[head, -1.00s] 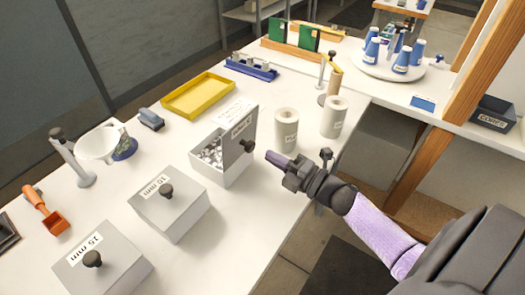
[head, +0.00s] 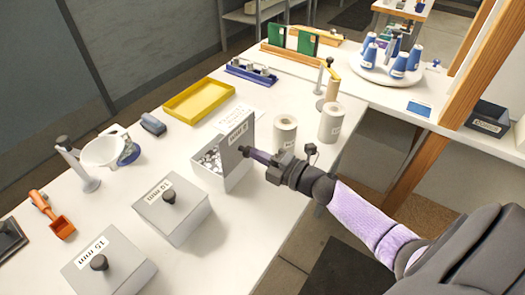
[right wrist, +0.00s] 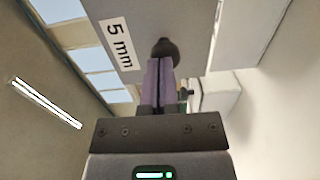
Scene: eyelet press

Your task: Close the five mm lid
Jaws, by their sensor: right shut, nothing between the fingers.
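The 5 mm lid (head: 238,142) stands raised, about upright, on its grey box (head: 213,178), which is open and holds small shiny pieces. Its dark knob (head: 245,151) points toward my right gripper (head: 260,156). The right gripper is shut and empty, with its purple fingertips right at the knob. In the right wrist view, the lid with its "5 mm" label (right wrist: 118,44) and the knob (right wrist: 164,50) are just beyond the shut fingers (right wrist: 158,84); I cannot tell whether they touch. My left gripper is not in view.
The closed 10 mm box (head: 172,210) and 15 mm box (head: 112,270) stand nearer on the left. Two white cylinders (head: 284,134) (head: 331,122) stand just behind the right gripper. A yellow tray (head: 198,98) lies farther back.

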